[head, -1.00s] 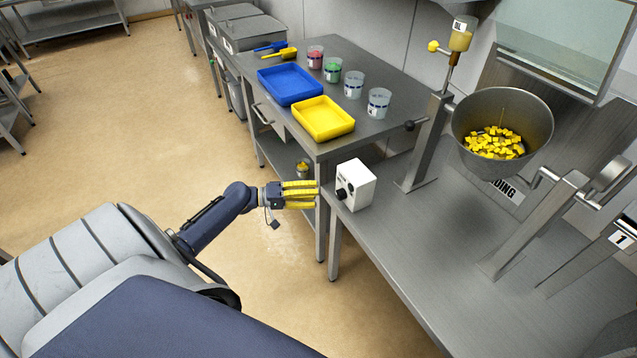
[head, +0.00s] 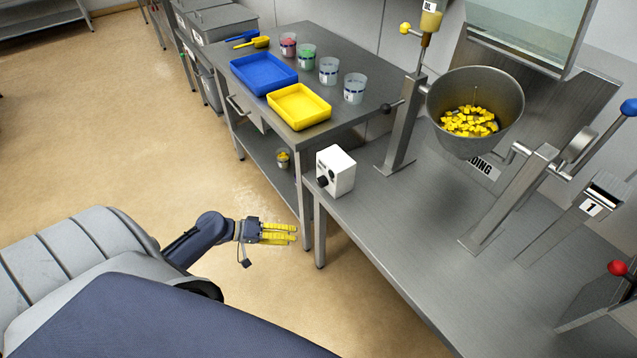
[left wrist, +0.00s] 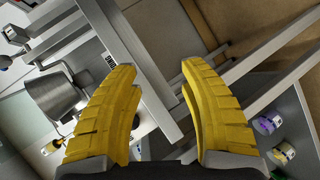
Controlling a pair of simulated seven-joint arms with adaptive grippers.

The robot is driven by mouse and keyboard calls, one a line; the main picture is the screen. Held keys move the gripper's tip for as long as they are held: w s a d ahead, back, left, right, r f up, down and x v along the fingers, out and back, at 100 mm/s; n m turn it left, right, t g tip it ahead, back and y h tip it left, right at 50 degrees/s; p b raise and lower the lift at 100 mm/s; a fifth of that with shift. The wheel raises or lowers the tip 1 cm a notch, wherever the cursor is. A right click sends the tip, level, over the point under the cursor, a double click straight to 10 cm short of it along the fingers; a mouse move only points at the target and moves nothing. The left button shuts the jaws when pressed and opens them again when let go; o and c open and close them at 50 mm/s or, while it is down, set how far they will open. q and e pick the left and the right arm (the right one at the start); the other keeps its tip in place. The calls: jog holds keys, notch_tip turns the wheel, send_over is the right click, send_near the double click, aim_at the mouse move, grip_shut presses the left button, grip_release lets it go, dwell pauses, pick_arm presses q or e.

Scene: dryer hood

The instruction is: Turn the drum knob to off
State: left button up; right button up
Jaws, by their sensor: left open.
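The drum knob is a black dial (head: 322,181) low on the front of a white control box (head: 339,172). The box stands at the left edge of the steel table. A second, smaller dark part sits higher on the box; I cannot read its markings. My left gripper (head: 294,234) has yellow fingers and hangs in free air over the floor, left of and below the box, apart from it. In the left wrist view its two fingers (left wrist: 159,95) are spread with nothing between them. The tilted steel drum (head: 474,140) holds yellow cubes. My right gripper is not in view.
The steel table (head: 420,260) carries the drum stand and levers. The back table holds a blue tray (head: 237,73), a yellow tray (head: 325,110) and several cups. A table leg (head: 319,235) stands right of my left gripper. Open floor lies to the left.

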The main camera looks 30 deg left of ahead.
aim_at(319, 184)
pick_arm(q)
jog(key=s+f+m+y, duration=0.3)
jog(key=s+m+y, duration=0.2)
jog(key=m+y, duration=0.1)
jog(key=w+r+m+t+y, duration=0.1)
jog(key=w+r+m+t, duration=0.2)
jog(key=r+m, duration=0.35)
jog(key=w+r+m+t+y, duration=0.2)
jog(key=w+r+m+t, duration=0.1)
jog(key=r, duration=0.7)
jog(key=x, duration=1.6)
jog(key=shift+w+a+r, duration=0.1)
jog(key=shift+w+r, duration=0.1)
jog(key=shift+w, duration=0.25)
grip_shut()
